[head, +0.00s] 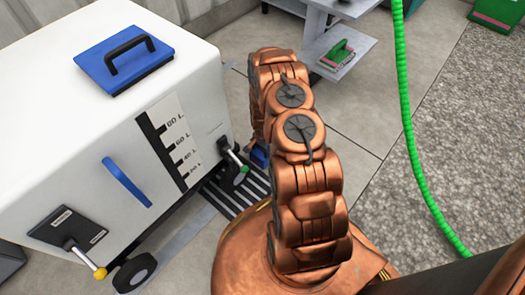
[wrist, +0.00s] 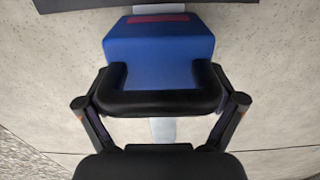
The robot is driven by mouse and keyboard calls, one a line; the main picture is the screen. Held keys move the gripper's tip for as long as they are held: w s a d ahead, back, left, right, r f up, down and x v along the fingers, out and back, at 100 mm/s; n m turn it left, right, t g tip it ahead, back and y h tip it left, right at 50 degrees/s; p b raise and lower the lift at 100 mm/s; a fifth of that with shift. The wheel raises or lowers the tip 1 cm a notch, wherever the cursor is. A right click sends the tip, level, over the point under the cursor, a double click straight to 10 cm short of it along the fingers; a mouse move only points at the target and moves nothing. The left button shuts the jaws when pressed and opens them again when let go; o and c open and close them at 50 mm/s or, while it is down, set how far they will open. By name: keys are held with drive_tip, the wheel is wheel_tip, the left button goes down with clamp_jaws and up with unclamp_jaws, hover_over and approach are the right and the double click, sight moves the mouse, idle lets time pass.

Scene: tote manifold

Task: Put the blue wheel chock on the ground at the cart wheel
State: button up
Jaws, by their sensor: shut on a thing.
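The blue wheel chock (wrist: 158,50) fills the upper middle of the wrist view, with a red patch on top and a black handle bar (wrist: 160,103) in front. My gripper (wrist: 160,106) is shut on this handle, one finger at each side. Pale floor shows around the chock; I cannot tell whether it touches the ground. In the head view only a bit of the chock (head: 260,156) shows behind my arm, and the gripper is hidden. The white cart (head: 90,160) stands at left. A dark cart wheel (head: 237,176) is close to the chock; another cart wheel (head: 135,272) is at the near corner.
A striped floor grate (head: 228,200) lies beside the cart. A green hose (head: 415,150) hangs at right over the floor. A grey shelf stand (head: 335,55) is at the back. Open floor lies right of my arm. A dark edge (wrist: 75,5) crosses the top of the wrist view.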

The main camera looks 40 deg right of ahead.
drive_tip(key=shift+f, duration=0.15)
drive_tip(key=o, duration=1.1)
wheel_tip(320, 180, up, 12)
drive_tip(key=p, duration=0.3)
drive_tip(key=shift+p, duration=0.4)
